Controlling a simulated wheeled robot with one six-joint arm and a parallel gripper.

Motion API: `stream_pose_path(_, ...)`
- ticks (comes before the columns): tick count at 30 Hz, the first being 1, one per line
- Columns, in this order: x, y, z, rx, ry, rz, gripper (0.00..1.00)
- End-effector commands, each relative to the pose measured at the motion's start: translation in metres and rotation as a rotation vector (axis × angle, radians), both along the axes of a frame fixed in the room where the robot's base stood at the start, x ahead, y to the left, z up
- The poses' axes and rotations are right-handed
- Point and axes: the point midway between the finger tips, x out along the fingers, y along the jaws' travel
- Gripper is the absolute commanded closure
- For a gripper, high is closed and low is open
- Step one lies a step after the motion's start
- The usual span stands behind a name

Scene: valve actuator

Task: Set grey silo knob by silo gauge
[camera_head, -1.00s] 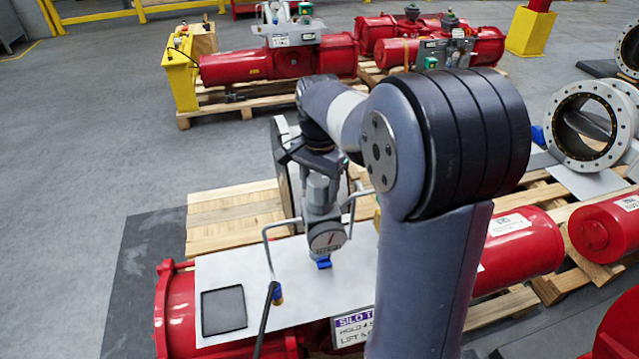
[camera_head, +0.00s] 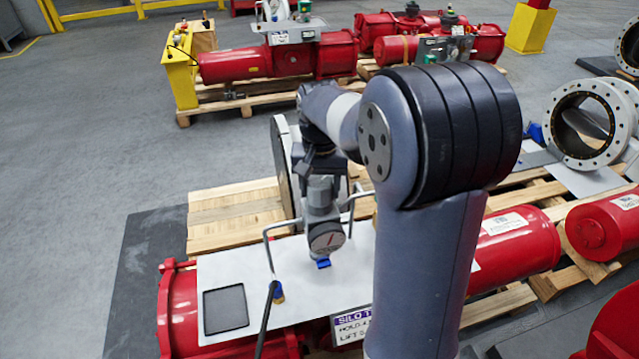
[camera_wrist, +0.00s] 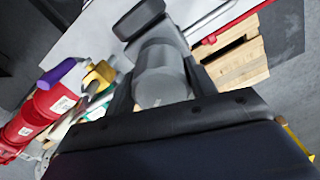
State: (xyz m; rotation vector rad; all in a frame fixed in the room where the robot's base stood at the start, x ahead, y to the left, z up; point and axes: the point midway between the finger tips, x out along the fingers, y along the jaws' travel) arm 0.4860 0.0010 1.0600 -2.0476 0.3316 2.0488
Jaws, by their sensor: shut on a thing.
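The grey silo knob (camera_head: 320,188) stands upright on top of the grey regulator body, above a white metal plate. My gripper (camera_head: 322,172) reaches down onto the knob from above and is shut on it. In the wrist view the knob shows as a grey cylinder (camera_wrist: 162,75) between my gripper's dark fingers (camera_wrist: 160,95). The round silo gauge (camera_head: 327,240) is on the front of the regulator, with a pale face and a reddish needle. Its scale is too small to read. A silo sign (camera_head: 352,328) hangs below the plate, partly hidden by my arm.
A blue fitting (camera_head: 323,263) sits just below the gauge. The white plate (camera_head: 225,265) lies over a red actuator (camera_head: 178,305). Wooden pallet boards (camera_head: 235,215) are behind, with open floor at left.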

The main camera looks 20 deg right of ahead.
Motion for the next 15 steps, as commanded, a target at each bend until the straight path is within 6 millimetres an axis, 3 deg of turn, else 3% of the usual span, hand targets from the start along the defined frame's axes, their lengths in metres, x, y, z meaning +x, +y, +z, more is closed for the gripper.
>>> stream_pose_path(15, 0.0004, -0.0004, 0.0007, -0.001, -0.002, 0.158, 0.70)
